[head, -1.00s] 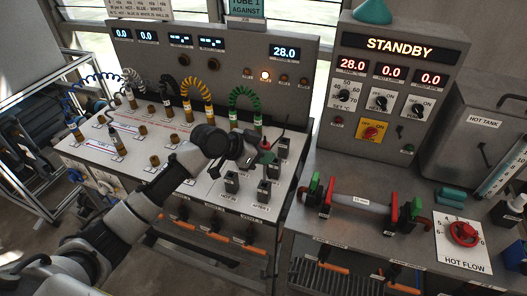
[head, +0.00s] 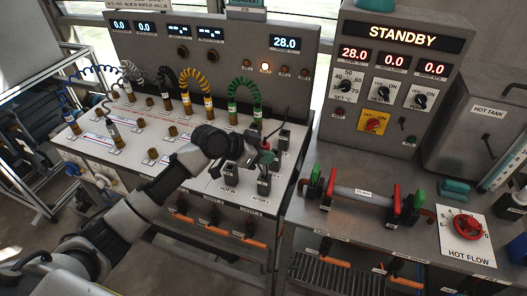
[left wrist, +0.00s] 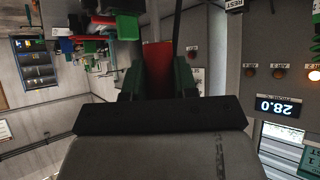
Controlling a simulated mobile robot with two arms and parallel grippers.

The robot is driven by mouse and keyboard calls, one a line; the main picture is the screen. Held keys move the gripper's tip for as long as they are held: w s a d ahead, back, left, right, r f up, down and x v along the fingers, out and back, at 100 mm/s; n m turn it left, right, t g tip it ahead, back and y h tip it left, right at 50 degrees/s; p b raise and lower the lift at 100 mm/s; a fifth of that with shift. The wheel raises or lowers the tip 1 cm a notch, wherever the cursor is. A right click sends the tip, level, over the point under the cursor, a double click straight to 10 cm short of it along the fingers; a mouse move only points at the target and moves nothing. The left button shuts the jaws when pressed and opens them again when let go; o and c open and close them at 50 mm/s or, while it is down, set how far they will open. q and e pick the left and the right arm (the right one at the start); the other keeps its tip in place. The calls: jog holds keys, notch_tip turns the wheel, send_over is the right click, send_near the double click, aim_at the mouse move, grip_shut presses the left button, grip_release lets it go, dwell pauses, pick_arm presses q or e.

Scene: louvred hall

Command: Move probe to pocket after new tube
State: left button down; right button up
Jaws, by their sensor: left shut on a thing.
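My left gripper (head: 263,157) is shut on the probe, whose red body (left wrist: 158,65) shows between the dark fingers in the left wrist view. In the head view it is over the right part of the white-topped bench, just above and behind the front black pocket (head: 264,186) labelled AFTER. I cannot tell whether the probe touches a pocket; its tip is hidden. Another black pocket (head: 231,174), labelled HOT IN, stands to the left, and one (head: 283,140) stands behind. A grey tube (head: 362,195) lies between red and green clamps on the right bench. My right gripper is out of view.
A green hose (head: 243,90) and a yellow hose (head: 196,80) arch behind my gripper. The STANDBY control box (head: 397,75) and hot tank (head: 480,125) stand at the right. A red HOT FLOW knob (head: 467,227) is on the right bench.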

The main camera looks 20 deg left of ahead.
pick_arm(q)
jog(key=shift+f+b, duration=1.35)
jog(key=shift+f, duration=0.6)
jog(key=c, duration=0.8)
grip_release()
jog(key=r+p, duration=0.2)
jog(key=s+a+r+p, duration=0.1)
jog(key=r+p, duration=0.1)
jog(key=s+a+r+p, duration=0.1)
jog(key=r, duration=0.1)
jog(key=shift+s+a+r+p, duration=0.1)
jog(key=shift+a+r+p, duration=0.1)
jog(key=shift+p, duration=0.2)
